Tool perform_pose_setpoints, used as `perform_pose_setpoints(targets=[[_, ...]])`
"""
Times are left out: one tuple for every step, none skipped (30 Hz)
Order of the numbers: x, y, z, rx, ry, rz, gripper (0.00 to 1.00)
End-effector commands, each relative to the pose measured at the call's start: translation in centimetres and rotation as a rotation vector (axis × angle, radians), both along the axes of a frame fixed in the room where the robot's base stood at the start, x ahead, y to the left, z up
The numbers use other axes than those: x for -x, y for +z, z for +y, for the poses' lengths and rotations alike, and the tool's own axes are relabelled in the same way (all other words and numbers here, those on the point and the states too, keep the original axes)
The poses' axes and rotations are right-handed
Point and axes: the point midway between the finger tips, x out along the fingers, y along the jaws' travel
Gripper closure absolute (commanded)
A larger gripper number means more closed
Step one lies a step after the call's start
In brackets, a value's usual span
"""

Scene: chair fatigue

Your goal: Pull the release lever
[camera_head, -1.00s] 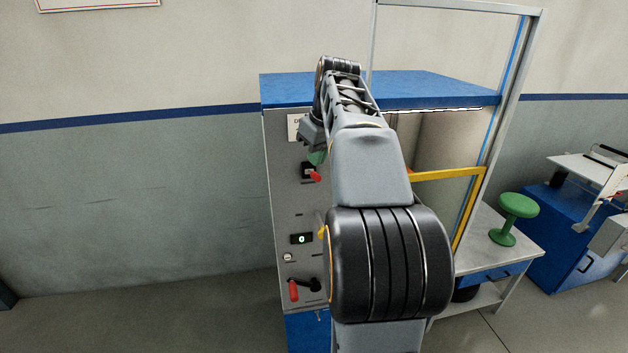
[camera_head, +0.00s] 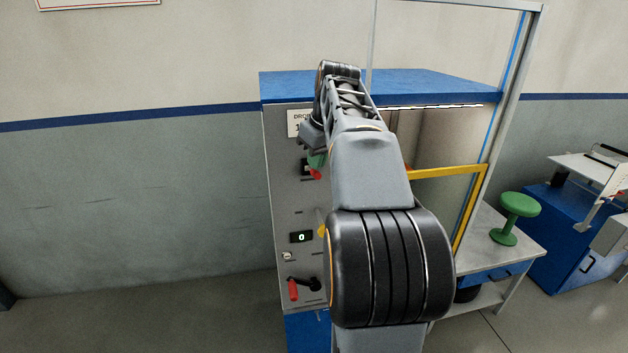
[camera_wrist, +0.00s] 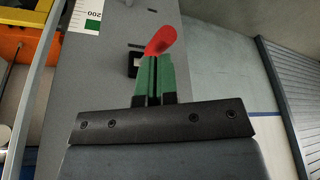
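The red lever (camera_head: 315,174) sticks out from the upper part of the grey machine's front panel. In the wrist view its rounded red end (camera_wrist: 161,41) shows just beyond my fingertips. My gripper (camera_wrist: 154,62) has green fingers with dark pads, drawn close together with only a thin gap. Nothing shows between the pads; whether the tips touch the lever I cannot tell. In the head view my gripper (camera_head: 317,160) is right above the lever and overlaps it. The lever's base is partly hidden by the fingers.
A second red handle (camera_head: 293,290) sits low on the panel (camera_head: 284,200), below a display reading 0 (camera_head: 301,237). A yellow-edged guard frame (camera_head: 450,172) stands right of my arm. A green stool-shaped object (camera_head: 517,212) is on the side table. Left of the machine is free.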

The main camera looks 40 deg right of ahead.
Motion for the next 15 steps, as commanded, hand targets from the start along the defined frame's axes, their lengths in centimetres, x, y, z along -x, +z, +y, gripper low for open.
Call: perform_pose_setpoints(targets=[[-0.1, -0.7, 0.0, -0.001, 0.000, 0.000, 1.00], [-0.1, -0.9, 0.0, -0.001, 0.000, 0.000, 1.00], [-0.1, -1.1, 0.0, -0.001, 0.000, 0.000, 1.00], [-0.1, -1.3, 0.0, -0.001, 0.000, 0.000, 1.00], [-0.1, -1.5, 0.0, -0.001, 0.000, 0.001, 1.00], [-0.1, -1.8, 0.0, -0.001, 0.000, 0.001, 1.00], [-0.1, -1.9, 0.0, -0.002, 0.001, 0.001, 1.00], [-0.1, -2.1, 0.0, -0.002, 0.001, 0.001, 1.00], [-0.1, -2.4, 0.0, -0.002, 0.001, 0.001, 1.00], [-0.1, -2.5, 0.0, -0.002, 0.001, 0.001, 1.00], [-0.1, -2.7, 0.0, -0.002, 0.001, 0.002, 1.00], [-0.1, -3.0, 0.0, -0.002, 0.001, 0.002, 1.00], [0.0, -3.1, 0.0, -0.002, 0.001, 0.002, 1.00], [-0.1, -3.3, 0.0, -0.002, 0.001, 0.002, 1.00], [-0.1, -3.6, 0.0, -0.002, 0.001, 0.001, 1.00]])
